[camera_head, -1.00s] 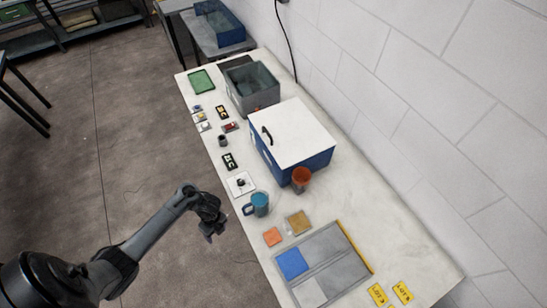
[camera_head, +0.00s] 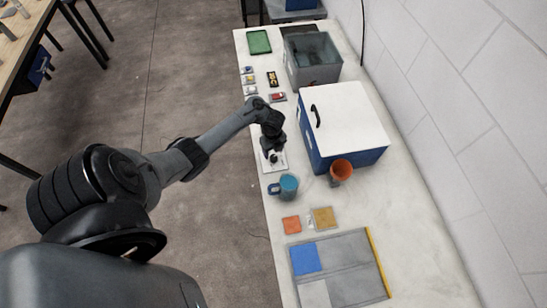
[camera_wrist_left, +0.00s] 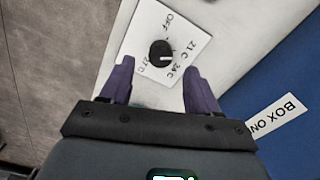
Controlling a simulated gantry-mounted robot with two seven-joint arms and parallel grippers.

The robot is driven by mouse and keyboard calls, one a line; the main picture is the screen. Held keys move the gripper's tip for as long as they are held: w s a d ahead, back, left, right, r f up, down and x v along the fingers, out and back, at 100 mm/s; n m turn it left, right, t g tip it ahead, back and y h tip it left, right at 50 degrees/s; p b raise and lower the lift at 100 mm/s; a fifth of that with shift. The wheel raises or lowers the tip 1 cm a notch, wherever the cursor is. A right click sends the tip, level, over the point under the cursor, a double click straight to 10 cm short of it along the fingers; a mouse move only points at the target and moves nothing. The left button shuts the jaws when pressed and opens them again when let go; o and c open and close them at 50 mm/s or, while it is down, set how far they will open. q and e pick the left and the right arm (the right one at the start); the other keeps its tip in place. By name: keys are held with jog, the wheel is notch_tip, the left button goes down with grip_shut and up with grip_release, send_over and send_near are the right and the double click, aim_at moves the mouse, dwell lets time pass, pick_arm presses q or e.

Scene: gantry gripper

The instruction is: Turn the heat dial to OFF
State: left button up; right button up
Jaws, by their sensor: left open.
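The heat dial (camera_wrist_left: 161,54) is a round black knob on a white square plate (camera_wrist_left: 190,22) marked OFF, 21 C, 24 C and 27 C. Its white mark points right in the left wrist view, toward the 21 C and 24 C side and away from OFF. My left gripper (camera_wrist_left: 158,72) is open, with its purple fingers apart on either side of the knob's near side, holding nothing. In the head view my left gripper (camera_head: 272,146) hangs over the plate (camera_head: 279,166) and partly hides it. My right gripper is not in view.
A blue box with a white lid (camera_head: 342,115) stands right of the dial. A blue mug (camera_head: 289,186) and an orange cup (camera_head: 341,171) stand nearer. A grey tray (camera_head: 350,270) lies in front. Small items and a grey bin (camera_head: 312,62) lie beyond.

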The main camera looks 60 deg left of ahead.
aim_at(273, 156)
pick_arm(q)
jog(key=shift+f+b, duration=0.65)
jog(key=shift+f, duration=1.8)
jog(key=c, duration=1)
jog(key=shift+r, duration=0.1)
